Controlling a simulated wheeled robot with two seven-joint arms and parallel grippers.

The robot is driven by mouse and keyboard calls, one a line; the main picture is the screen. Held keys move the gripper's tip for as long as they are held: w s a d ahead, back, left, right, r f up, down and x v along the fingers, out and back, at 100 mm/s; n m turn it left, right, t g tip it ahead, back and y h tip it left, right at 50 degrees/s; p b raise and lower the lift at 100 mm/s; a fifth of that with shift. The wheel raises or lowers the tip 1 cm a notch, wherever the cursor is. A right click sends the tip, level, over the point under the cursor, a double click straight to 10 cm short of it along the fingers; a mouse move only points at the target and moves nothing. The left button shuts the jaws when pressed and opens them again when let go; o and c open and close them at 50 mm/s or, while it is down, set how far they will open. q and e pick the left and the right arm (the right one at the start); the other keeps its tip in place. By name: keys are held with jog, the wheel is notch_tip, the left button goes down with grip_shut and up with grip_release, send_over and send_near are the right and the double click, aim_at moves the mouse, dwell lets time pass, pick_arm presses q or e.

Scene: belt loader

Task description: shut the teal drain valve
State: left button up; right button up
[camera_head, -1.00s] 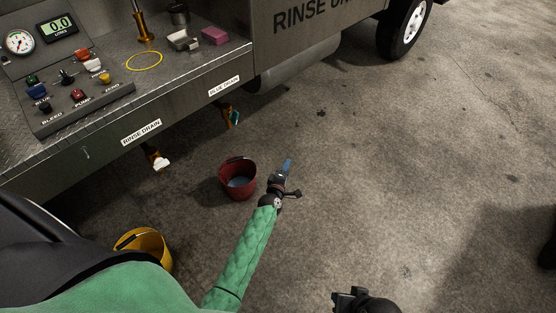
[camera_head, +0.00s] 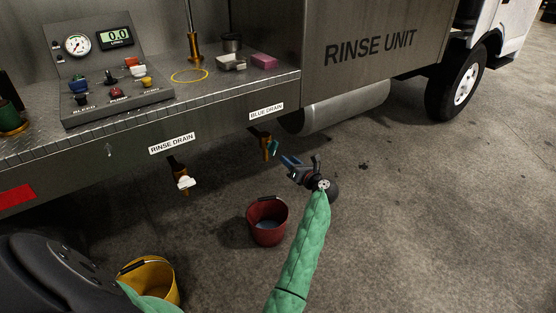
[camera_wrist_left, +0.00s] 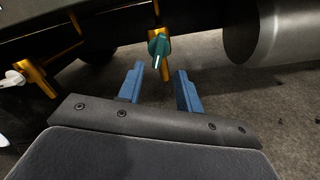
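The teal drain valve (camera_head: 273,147) hangs on a brass pipe under the truck's edge, below the BLUE DRAIN label (camera_head: 266,113). In the left wrist view its teal handle (camera_wrist_left: 159,46) sits just beyond and between the blue fingertips. My left gripper (camera_head: 289,164) is open, with its fingers apart and nothing between them; it also shows in the left wrist view (camera_wrist_left: 159,82). It is slightly right of the valve and apart from it. My right gripper is not in view.
A white-handled valve (camera_head: 185,181) hangs under the RINSE DRAIN label (camera_head: 172,144). A red bucket (camera_head: 267,222) and a yellow bucket (camera_head: 150,280) stand on the floor. A grey cylindrical tank (camera_head: 345,108) is right of the valve. Floor to the right is clear.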

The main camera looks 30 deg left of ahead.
aim_at(276, 149)
pick_arm(q)
jog(key=shift+x, duration=3.9)
jog(key=shift+s+f, duration=0.1)
jog(key=shift+f, duration=0.05)
jog(key=shift+a, duration=0.1)
grip_shut()
